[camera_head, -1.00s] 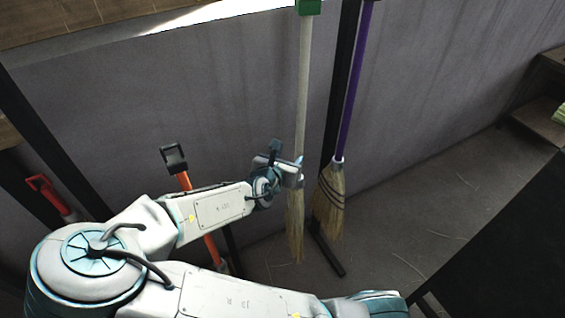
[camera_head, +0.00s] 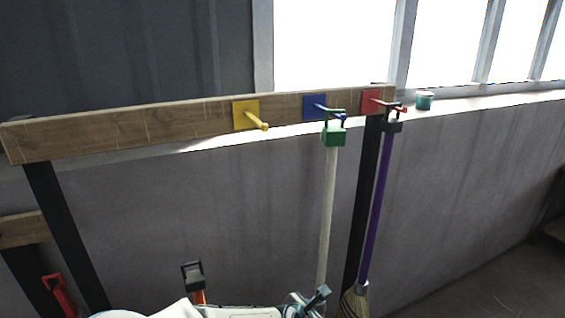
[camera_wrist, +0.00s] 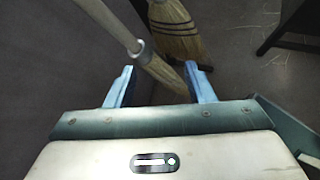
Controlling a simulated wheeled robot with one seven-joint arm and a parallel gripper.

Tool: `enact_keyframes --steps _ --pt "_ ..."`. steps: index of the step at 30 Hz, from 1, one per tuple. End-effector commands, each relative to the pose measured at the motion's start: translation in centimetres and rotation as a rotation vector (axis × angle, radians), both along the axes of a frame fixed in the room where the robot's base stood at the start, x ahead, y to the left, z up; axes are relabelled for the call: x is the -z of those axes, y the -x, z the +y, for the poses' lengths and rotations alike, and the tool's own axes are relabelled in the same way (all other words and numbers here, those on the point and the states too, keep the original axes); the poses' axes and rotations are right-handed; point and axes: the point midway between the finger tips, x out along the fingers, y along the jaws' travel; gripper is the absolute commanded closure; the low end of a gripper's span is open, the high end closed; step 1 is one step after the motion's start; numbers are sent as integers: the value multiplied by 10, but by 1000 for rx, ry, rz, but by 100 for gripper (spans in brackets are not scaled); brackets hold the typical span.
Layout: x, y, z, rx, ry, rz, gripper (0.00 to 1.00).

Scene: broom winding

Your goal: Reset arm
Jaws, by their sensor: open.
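A broom with a pale handle (camera_head: 328,200) and green cap (camera_head: 334,135) hangs at the blue hook (camera_head: 315,107). A second broom with a purple handle (camera_head: 375,210) hangs at the red hook (camera_head: 375,103). My gripper (camera_head: 312,302) is at the bottom of the head view, beside the pale handle's lower part. In the wrist view my gripper (camera_wrist: 160,82) has its two blue fingers apart. The pale broom's bristles (camera_wrist: 162,73) show between the fingertips; I cannot tell how deep they lie. The purple broom's bristles (camera_wrist: 177,35) are beyond.
A wooden rail (camera_head: 130,132) carries the hooks, with a yellow hook (camera_head: 248,115) empty at left. Dark posts (camera_head: 65,235) support the rail. Orange-handled (camera_head: 198,297) and red-handled (camera_head: 58,293) tools stand low at left. A teal cup (camera_head: 424,99) sits on the window ledge.

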Motion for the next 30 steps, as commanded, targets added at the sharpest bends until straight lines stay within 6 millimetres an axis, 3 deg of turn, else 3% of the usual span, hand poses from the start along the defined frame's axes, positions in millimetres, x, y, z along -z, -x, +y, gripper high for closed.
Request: enact_keyframes --steps 5,11,17,21,30 --pt "28 29 -5 295 -331 106 51" --pt "26 54 4 609 -638 178 51" --pt "-5 70 11 901 -887 212 51" --pt "-37 80 10 1086 -1027 207 51" --pt "-116 107 -15 1448 -1235 82 51"
